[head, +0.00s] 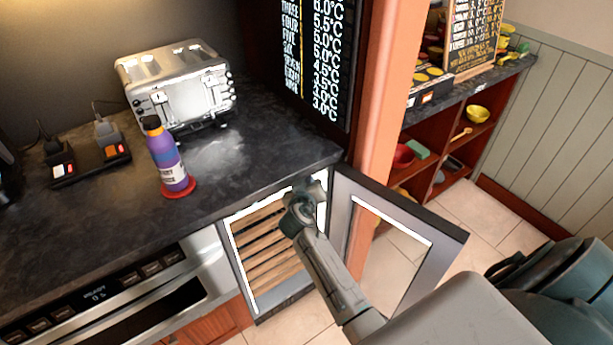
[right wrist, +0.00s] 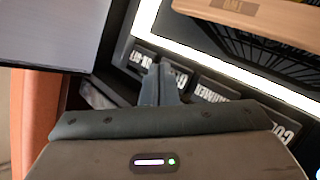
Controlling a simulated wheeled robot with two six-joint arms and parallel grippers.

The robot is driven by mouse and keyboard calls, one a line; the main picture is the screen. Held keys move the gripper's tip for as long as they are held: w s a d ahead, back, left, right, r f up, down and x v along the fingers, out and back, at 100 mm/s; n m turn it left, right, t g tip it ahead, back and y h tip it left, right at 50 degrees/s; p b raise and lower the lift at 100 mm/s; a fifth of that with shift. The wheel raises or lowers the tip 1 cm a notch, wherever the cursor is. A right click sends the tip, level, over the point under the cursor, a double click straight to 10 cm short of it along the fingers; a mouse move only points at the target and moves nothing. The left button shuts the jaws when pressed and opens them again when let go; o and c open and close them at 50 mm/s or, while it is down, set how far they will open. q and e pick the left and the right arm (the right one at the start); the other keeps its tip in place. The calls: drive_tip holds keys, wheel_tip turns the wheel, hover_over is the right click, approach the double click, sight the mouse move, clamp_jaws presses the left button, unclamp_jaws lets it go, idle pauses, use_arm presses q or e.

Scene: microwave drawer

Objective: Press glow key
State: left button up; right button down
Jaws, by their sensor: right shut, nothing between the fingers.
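The control keys are a row of dark labelled keys in the right wrist view, set along the lit white edge of an open cooler (head: 268,240). One key (right wrist: 215,93) just right of my fingers carries upside-down lettering. A further key (right wrist: 279,127) lies lower right, and another (right wrist: 143,58) shows at upper left. The lettering beside the fingertips is partly covered, so I cannot tell which key is the glow key. My right gripper (right wrist: 160,72) is shut and empty, its fingertips over the key row; contact cannot be told. In the head view it reaches into the cooler's top. My left gripper is not in view.
The cooler's framed glass door (head: 440,240) stands open right of my right arm. The dark counter (head: 265,165) overhangs above, bearing a toaster (head: 180,95) and a purple bottle (head: 167,160). A wooden shelf front (right wrist: 255,14) is close to the fingers.

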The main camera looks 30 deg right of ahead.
drive_tip(key=shift+w+r, duration=0.25)
drive_tip(key=shift+r, duration=0.2)
idle(0.3)
drive_tip(key=s, duration=0.3)
drive_tip(key=s+f+p, duration=0.1)
drive_tip(key=s, duration=0.1)
drive_tip(key=shift+d, duration=0.15)
drive_tip(key=shift+f, duration=0.1)
idle(0.4)
